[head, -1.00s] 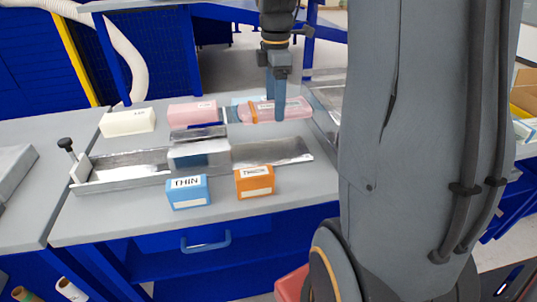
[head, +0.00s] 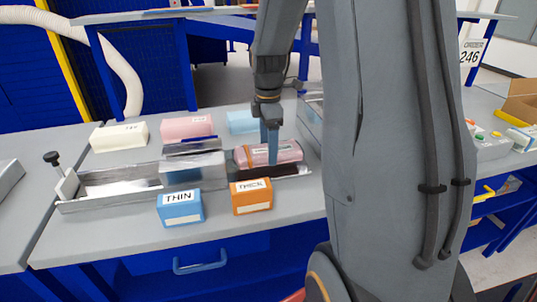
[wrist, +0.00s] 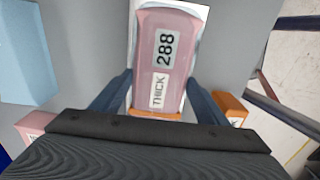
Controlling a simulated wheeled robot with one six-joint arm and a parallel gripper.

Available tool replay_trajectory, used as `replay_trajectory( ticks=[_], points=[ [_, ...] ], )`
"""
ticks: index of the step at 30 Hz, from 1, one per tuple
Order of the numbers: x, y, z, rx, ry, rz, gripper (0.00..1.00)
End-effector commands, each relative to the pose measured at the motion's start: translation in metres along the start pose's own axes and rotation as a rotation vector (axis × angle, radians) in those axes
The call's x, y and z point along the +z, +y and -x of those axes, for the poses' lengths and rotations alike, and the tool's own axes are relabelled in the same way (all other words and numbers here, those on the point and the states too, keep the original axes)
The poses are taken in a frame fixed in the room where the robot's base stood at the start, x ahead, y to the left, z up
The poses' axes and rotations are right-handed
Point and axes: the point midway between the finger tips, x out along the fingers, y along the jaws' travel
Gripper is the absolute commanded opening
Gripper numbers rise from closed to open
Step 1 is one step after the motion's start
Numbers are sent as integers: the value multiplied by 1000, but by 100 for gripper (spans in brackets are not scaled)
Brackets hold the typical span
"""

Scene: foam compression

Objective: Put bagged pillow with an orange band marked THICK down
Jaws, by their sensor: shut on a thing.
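The bagged pillow (head: 284,153) is pink in a clear bag, with an orange band at its left end. My gripper (head: 271,150) points down and is shut on it, over the right end of the metal trough (head: 110,203). A dark shadow lies under the pillow; I cannot tell whether it touches the trough. In the wrist view the pillow (wrist: 160,75) lies between my fingers (wrist: 158,92), its label reading THICK and 288. Its orange band is partly hidden by the gripper body.
An orange THICK box (head: 252,197) and a blue THIN box (head: 181,208) stand in front of the trough. White (head: 119,136), pink (head: 186,127) and light blue (head: 242,122) blocks lie behind it. A clear-sided press block (head: 194,170) sits mid-trough.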

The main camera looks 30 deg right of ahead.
Motion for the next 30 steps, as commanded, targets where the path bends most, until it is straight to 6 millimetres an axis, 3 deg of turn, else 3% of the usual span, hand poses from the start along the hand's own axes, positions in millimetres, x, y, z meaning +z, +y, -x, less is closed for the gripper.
replay_trajectory(
  ticks=[7, 18, 19, 22, 30],
  points=[
    [0, -1, -31, -2, 0, 0, 49],
    [0, 0, -35, -1, 0, 0, 49],
    [0, 0, -35, 0, 0, 0, 71],
    [0, 0, -35, 0, 0, 0, 87],
    [0, 0, -34, 0, 0, 0, 87]
  ],
)
